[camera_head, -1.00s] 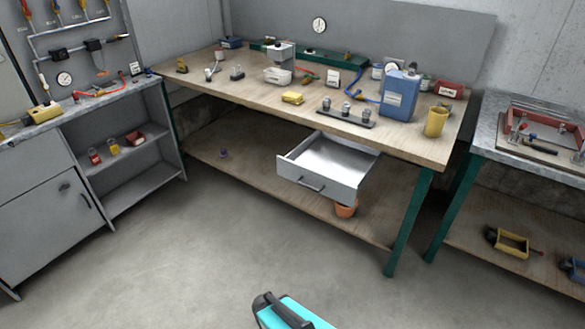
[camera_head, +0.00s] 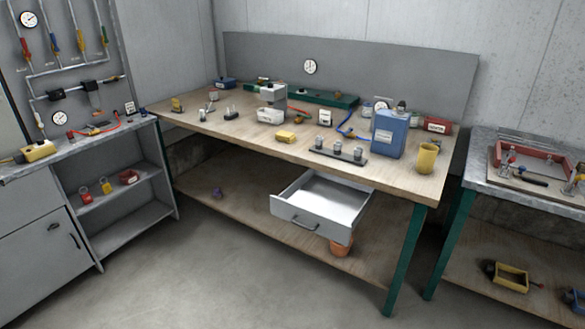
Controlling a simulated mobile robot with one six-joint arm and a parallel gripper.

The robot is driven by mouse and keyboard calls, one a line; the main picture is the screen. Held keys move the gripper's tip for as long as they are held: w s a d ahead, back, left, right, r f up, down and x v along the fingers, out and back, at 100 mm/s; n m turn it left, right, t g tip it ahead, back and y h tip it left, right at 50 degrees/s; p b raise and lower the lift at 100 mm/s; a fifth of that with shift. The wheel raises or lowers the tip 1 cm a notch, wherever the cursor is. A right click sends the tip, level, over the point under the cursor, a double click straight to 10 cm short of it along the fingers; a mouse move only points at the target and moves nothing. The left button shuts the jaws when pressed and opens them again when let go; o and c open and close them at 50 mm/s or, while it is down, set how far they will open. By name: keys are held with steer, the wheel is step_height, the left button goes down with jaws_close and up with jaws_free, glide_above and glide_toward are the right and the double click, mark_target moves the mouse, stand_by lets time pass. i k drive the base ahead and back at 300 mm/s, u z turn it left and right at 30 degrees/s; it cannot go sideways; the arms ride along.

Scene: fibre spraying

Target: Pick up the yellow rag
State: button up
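A small yellow block-like bundle, which looks like the yellow rag (camera_head: 286,136), lies on the wooden workbench top (camera_head: 225,130), near the middle of its front half. It is small in this view, so its folds are not clear. It lies in front of a grey and white device (camera_head: 271,105) and left of a dark rack with several grey pieces (camera_head: 338,152). Nothing touches it from above. My gripper is not in view.
An open, empty drawer (camera_head: 318,198) juts out below the bench front. A blue canister (camera_head: 390,133) and a yellow cup (camera_head: 427,157) stand on the right of the bench top. A grey cabinet (camera_head: 40,240) stands at left. The floor (camera_head: 210,280) in front is clear.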

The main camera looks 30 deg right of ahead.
mark_target(289, 138)
steer(key=u, duration=0.5)
steer(key=i, duration=0.65)
steer(key=u, duration=0.35)
steer(key=i, duration=1.4)
steer(key=z, duration=0.85)
steer(key=i, duration=0.4)
steer(key=z, duration=0.3)
